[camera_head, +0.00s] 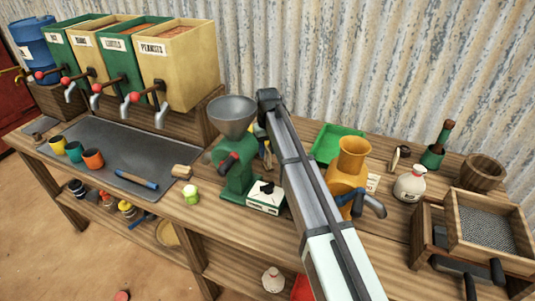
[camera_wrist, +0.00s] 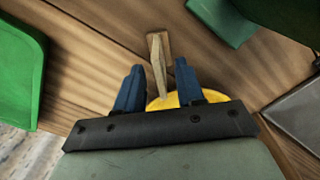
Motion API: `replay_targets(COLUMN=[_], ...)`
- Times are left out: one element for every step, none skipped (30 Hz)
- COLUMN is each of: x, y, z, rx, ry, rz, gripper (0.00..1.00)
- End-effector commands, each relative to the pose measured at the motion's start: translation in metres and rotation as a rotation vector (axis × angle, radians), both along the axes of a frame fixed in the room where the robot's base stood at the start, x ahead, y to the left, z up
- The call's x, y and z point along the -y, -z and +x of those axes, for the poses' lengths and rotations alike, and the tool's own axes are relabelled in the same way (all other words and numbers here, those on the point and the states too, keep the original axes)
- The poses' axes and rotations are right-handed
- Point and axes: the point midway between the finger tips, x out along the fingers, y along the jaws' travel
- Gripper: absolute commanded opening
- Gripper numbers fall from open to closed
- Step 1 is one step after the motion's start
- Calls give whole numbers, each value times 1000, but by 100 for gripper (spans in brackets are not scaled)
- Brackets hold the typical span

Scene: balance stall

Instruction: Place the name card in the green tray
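The green tray (camera_head: 326,146) lies at the back of the bench, right of my arm; a green wall, likely the tray's (camera_wrist: 20,75), fills the left edge of the wrist view. My gripper (camera_wrist: 160,68) is open, its blue fingers apart above the bench; my arm hides it in the head view. Between the fingers is a narrow wooden piece (camera_wrist: 157,55), with gaps beside it, over a yellow round thing (camera_wrist: 178,99). I cannot tell whether this piece is the name card. A small cream card (camera_head: 373,183) with dark marks stands by the orange grinder.
A green mill (camera_head: 238,180) with a grey funnel stands left of my arm, a white-and-green box (camera_head: 265,197) beside it. The orange grinder (camera_head: 350,165) is close to the tray's right. A white jar (camera_head: 410,184) and wooden sieve box (camera_head: 487,235) stand farther right.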

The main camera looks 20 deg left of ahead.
Motion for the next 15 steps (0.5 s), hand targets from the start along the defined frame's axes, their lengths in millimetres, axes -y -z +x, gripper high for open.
replay_targets(x=[-1, -1, -1, -1, -1, -1, -1, -1, -1, -1, -1, -1, -1, -1, -1], y=[-10, -16, -24, -30, -35, -43, -49, -54, -60, -65, -70, -75, -78, -82, -85], z=[1, 1, 1, 1, 1, 1, 1, 1, 1, 1, 1, 1, 1, 1, 1], rx=[2, 2, 1, 1, 2, 2, 1, 1, 1, 1, 1, 1, 1, 1, 1], ry=[0, 0, 0, 0, 0, 0, 0, 0, 0, 0, 0, 0, 0, 0, 0], rz=[2, 2, 1, 1, 2, 2, 1, 1, 1, 1, 1, 1, 1, 1, 1], gripper=[38, 38, 38, 38, 38, 38, 38, 38, 38, 38, 38, 38, 38, 38, 38])
